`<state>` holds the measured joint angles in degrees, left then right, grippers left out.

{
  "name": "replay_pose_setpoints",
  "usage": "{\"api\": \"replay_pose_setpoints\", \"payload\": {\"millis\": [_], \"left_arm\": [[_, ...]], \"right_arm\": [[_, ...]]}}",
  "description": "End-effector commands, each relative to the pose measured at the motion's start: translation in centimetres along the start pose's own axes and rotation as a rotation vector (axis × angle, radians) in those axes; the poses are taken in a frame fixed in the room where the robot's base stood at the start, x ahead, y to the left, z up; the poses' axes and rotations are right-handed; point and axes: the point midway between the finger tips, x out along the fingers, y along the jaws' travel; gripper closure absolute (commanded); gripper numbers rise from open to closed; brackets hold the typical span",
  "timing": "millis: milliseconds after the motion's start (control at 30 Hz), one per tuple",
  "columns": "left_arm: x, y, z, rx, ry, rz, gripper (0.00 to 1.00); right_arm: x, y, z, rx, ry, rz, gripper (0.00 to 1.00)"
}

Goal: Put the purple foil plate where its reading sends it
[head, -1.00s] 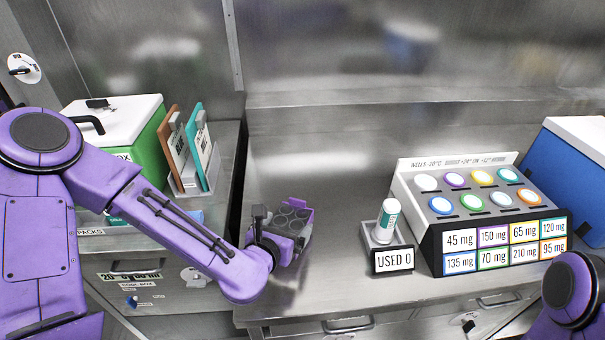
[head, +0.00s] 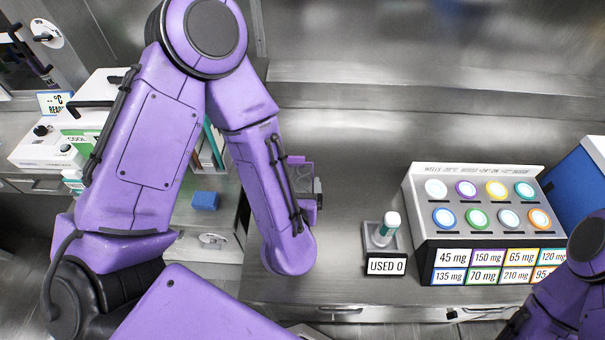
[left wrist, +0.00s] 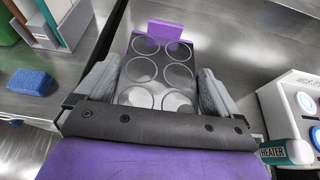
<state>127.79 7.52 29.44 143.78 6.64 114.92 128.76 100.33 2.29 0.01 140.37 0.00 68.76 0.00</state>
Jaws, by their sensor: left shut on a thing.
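The purple foil plate shows in the left wrist view (left wrist: 158,72), with round wells in two columns and a purple tab at its far end. My left gripper (left wrist: 156,90) is shut on it, one grey finger along each side. In the head view the plate (head: 299,168) is held above the steel bench, partly hidden behind my left forearm, and the left gripper (head: 308,188) shows only in part. No reading on the plate is legible. My right arm shows at the lower right of the head view, but its gripper is out of frame.
A rack of coloured round wells (head: 480,205) with mg labels stands on the right. A blue box (head: 585,170) is far right, a blue block (head: 205,201) left. A small display (head: 56,102) stands far left.

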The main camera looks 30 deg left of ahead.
Motion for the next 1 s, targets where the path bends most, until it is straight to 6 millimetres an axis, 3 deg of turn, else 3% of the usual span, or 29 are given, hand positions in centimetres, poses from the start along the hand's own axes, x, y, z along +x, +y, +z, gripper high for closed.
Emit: {"api": "replay_pose_setpoints", "payload": {"millis": [33, 100, 367, 500, 567, 733, 900, 1000], "left_arm": [[2.0, -0.1, -1.7, -0.011, -0.005, 0.001, 0.42], [3.9, -0.3, -1.8, -0.011, -0.006, 0.002, 0.42], [6.1, -0.6, -1.5, -0.006, -0.004, -0.004, 0.42], [8.9, -0.9, -1.5, -0.007, -0.003, -0.003, 0.42], [9.7, -1.0, -1.4, 0.005, 0.002, -0.001, 0.42], [12.9, -1.2, -3.0, 0.004, 0.001, -0.003, 0.42], [14.8, -1.4, -4.0, 0.002, 0.000, -0.003, 0.42], [15.7, -1.4, -5.8, 0.005, 0.002, -0.003, 0.42]], "right_arm": [[3.2, -0.3, 1.4, 0.000, -0.001, 0.000, 1.00], [5.1, -0.4, 2.2, -0.001, -0.002, 0.001, 1.00], [10.3, -0.9, 4.3, 0.000, -0.001, 0.001, 1.00], [12.8, -1.1, 5.3, 0.000, -0.001, 0.001, 1.00], [11.4, -1.0, 4.8, 0.000, -0.002, 0.001, 1.00], [11.0, -1.0, 4.6, 0.000, -0.001, 0.000, 1.00], [10.9, -0.9, 4.5, 0.000, -0.001, 0.001, 1.00], [10.9, -0.9, 4.6, 0.000, -0.001, 0.001, 1.00]]}}
